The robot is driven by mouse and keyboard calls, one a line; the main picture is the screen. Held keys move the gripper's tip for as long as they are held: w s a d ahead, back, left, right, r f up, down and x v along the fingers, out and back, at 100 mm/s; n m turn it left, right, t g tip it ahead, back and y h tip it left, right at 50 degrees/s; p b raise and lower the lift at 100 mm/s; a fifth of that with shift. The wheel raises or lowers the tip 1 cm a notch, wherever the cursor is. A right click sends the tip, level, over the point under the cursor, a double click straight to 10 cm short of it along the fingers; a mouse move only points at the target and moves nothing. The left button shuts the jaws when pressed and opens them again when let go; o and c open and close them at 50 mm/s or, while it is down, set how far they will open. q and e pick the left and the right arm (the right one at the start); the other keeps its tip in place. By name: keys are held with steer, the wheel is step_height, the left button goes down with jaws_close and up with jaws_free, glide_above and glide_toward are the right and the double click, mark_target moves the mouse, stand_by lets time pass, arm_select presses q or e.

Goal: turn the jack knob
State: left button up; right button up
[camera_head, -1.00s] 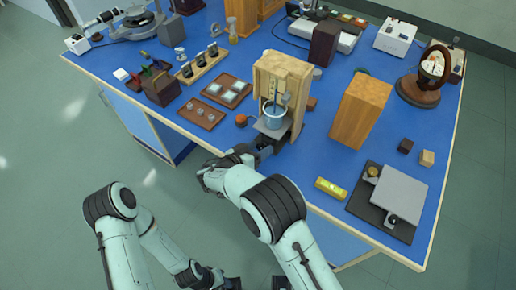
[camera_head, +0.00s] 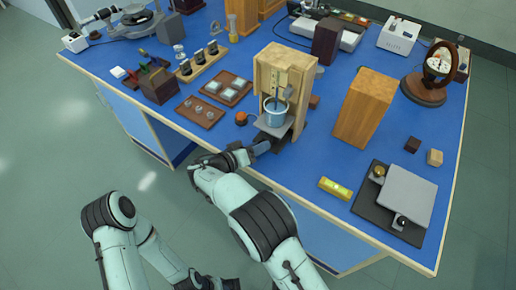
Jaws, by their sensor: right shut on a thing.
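A wooden stand (camera_head: 293,73) on the blue bench holds a blue-white beaker (camera_head: 275,115) on a small grey jack platform (camera_head: 272,131). My right gripper (camera_head: 262,147) is at the front of the jack, just below the platform, and is shut on what appears to be the jack knob. The knob itself is hidden by the fingers and wrist.
A wooden block (camera_head: 363,110) stands right of the stand. A yellow level (camera_head: 335,188) and a grey plate on a dark base (camera_head: 408,195) lie at the front right. A tray with glass discs (camera_head: 200,112) and an orange-brown knob-like piece (camera_head: 241,118) are to the left.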

steer(key=o, duration=1)
steer(key=shift+o, duration=0.2)
